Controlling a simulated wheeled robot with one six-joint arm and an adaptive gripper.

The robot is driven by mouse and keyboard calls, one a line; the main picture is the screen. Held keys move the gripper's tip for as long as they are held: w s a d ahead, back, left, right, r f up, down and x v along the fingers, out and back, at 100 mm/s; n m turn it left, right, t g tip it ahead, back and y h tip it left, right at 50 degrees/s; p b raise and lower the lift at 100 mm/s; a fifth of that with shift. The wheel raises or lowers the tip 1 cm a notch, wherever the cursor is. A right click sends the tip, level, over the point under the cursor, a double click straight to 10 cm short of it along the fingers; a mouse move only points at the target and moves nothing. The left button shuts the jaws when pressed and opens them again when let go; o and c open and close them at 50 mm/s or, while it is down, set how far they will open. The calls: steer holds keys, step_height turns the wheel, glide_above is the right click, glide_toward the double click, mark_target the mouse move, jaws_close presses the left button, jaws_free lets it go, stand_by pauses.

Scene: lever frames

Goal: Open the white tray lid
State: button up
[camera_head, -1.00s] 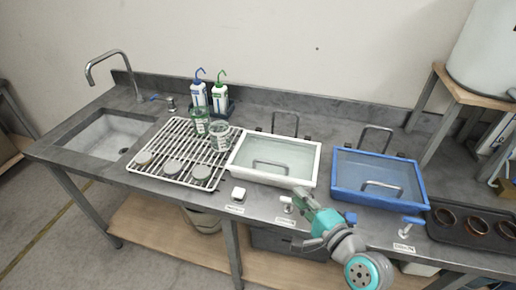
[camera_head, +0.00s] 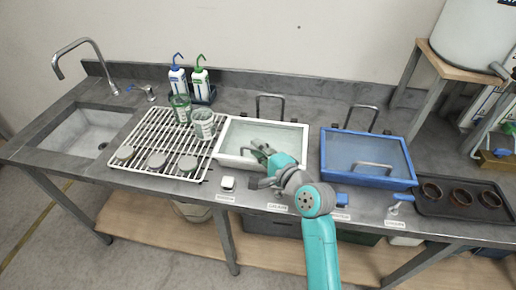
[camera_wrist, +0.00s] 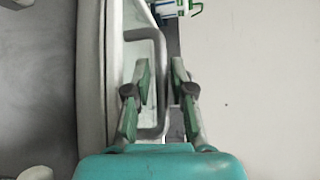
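The white tray (camera_head: 303,135) stands on the counter with its glass lid (camera_head: 275,132) lying flat and shut. My gripper (camera_head: 260,149) is over the front part of this lid and hides most of the lid's front handle. In the wrist view the grey U-shaped handle (camera_wrist: 160,112) runs between the two green-padded fingers of my gripper (camera_wrist: 160,66). The fingers are apart, with a visible gap on each side of the bar. I cannot tell the depth between fingertips and bar exactly.
A blue tray (camera_head: 409,168) with a similar lid stands to the right. A white rack (camera_head: 140,142) with jars and beakers is to the left, wash bottles (camera_head: 200,82) behind. A dark tray (camera_head: 430,209) sits far right.

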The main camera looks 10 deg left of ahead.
steer(key=shift+w+a, duration=0.15)
jaws_close()
steer(key=shift+r, duration=0.1)
